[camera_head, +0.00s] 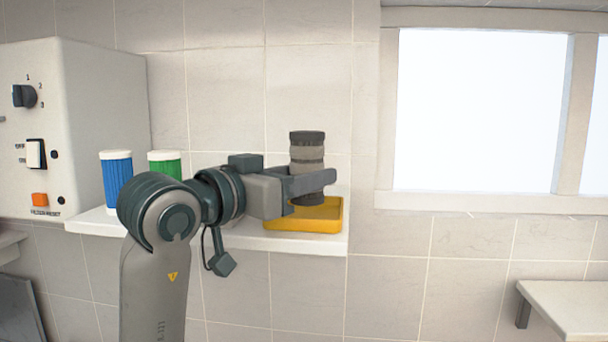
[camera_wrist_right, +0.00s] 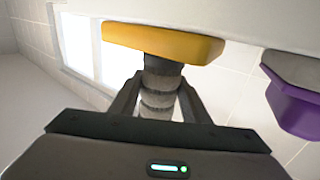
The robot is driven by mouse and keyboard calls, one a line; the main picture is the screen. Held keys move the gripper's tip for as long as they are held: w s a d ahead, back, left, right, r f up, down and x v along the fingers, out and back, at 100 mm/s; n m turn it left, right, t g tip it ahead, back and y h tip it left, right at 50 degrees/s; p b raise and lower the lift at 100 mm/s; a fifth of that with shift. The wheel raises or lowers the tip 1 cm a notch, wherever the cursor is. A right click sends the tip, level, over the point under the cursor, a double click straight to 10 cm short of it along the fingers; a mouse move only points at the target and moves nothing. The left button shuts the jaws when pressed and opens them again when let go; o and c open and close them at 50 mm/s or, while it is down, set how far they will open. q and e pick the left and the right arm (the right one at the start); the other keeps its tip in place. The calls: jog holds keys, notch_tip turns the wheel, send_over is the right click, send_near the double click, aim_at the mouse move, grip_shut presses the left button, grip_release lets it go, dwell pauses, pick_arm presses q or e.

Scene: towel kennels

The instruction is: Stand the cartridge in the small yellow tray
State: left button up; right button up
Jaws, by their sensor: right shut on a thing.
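The cartridge (camera_head: 307,152) is a grey cylinder with dark ends and dark bands. It is upright in the head view. My right gripper (camera_head: 312,182) is shut around its lower part. The small yellow tray (camera_head: 303,225) sits at the right end of the white shelf. The cartridge's lower end shows against the tray's inside; I cannot tell whether it touches the floor. In the right wrist view the cartridge (camera_wrist_right: 158,95) stands between the fingers, and the yellow tray's wall (camera_wrist_right: 165,43) covers its far end. My left gripper is not in view.
The white shelf (camera_head: 270,243) also holds a blue canister (camera_head: 117,180) and a green canister (camera_head: 165,164), left of the tray. A purple container (camera_wrist_right: 295,105) shows beside the tray in the wrist view. A control box (camera_head: 80,120) stands at the far left.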

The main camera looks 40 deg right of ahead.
jog(key=shift+f+b, duration=0.9)
jog(key=shift+f, duration=0.35)
jog(key=shift+a, duration=0.1)
jog(key=o, duration=1.2)
